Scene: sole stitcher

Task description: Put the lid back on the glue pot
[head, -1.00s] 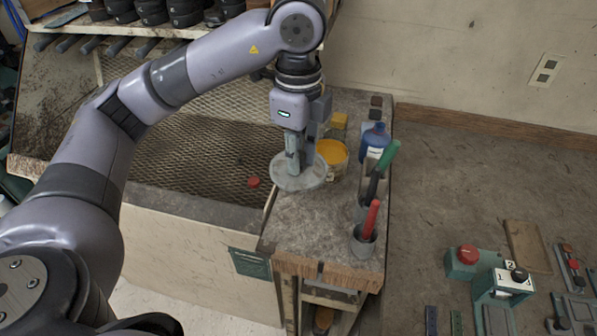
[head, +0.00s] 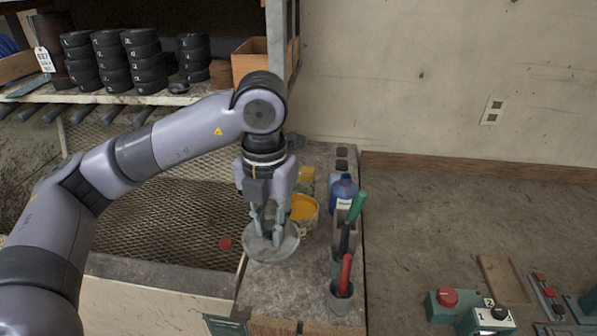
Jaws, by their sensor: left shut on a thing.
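The glue pot (head: 304,212) stands open on the narrow grey bench top, with yellow-orange glue showing inside. My left gripper (head: 265,229) is shut on the grey round lid (head: 281,244) and holds it roughly level, at the near left of the pot. In the picture the lid lies just below the pot's rim and apart from its opening. Whether the lid touches the bench cannot be told. The gripper's fingers hide the left edge of the pot. My right gripper is not in view.
A blue bottle (head: 343,192) stands right of the pot. Tools with green (head: 357,207) and red (head: 345,274) handles stand upright in holders along the right edge. A yellow block (head: 306,174) is behind the pot. A mesh-floored bin (head: 170,220) lies left.

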